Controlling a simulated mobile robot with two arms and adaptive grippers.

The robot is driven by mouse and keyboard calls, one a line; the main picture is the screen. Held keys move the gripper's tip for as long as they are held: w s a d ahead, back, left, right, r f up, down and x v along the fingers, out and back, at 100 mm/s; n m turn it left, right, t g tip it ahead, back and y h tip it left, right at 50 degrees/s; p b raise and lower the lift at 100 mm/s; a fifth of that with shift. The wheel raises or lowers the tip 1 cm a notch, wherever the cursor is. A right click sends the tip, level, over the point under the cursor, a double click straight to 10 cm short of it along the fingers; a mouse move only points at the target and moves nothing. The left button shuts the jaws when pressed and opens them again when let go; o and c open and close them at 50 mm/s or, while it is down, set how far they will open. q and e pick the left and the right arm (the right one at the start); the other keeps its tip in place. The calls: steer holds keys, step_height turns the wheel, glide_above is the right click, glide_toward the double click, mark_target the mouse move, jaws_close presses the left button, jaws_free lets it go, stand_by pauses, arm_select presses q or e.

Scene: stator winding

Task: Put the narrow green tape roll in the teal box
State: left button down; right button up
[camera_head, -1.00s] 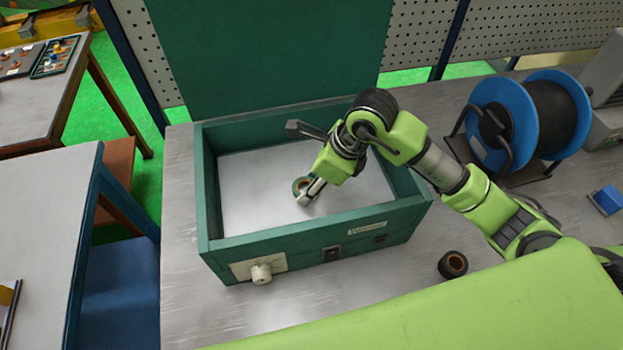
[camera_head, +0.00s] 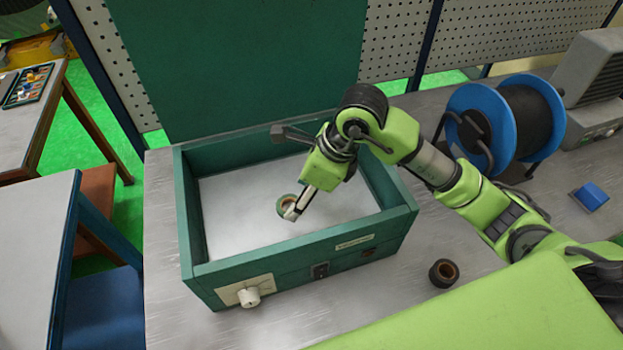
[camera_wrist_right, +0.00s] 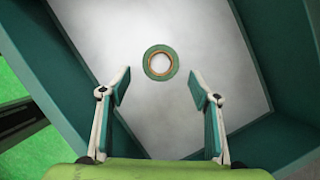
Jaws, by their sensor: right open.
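The narrow green tape roll (camera_head: 284,204) lies flat on the pale floor inside the teal box (camera_head: 290,254). It also shows in the right wrist view (camera_wrist_right: 161,47), as a green ring with a tan core, ahead of my open fingers and apart from them. My right gripper (camera_head: 294,212) is inside the box space, close to the roll in the head view. In the right wrist view its two fingers (camera_wrist_right: 160,93) are spread with nothing between them. My left gripper is not in view.
A dark tape roll (camera_head: 444,272) stands on the metal bench right of the box. A blue cable reel (camera_head: 468,112) and a small blue object (camera_head: 590,197) are further right. The box walls (camera_wrist_right: 77,85) surround my right gripper. The raised teal lid (camera_head: 240,70) stands behind.

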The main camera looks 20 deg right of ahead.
steer(key=b+v, duration=0.2)
steer(key=v, duration=0.6)
steer(key=shift+d+r, duration=0.15)
steer(key=shift+r, duration=0.15)
steer(key=shift+s, duration=0.15)
stand_by(0.5)
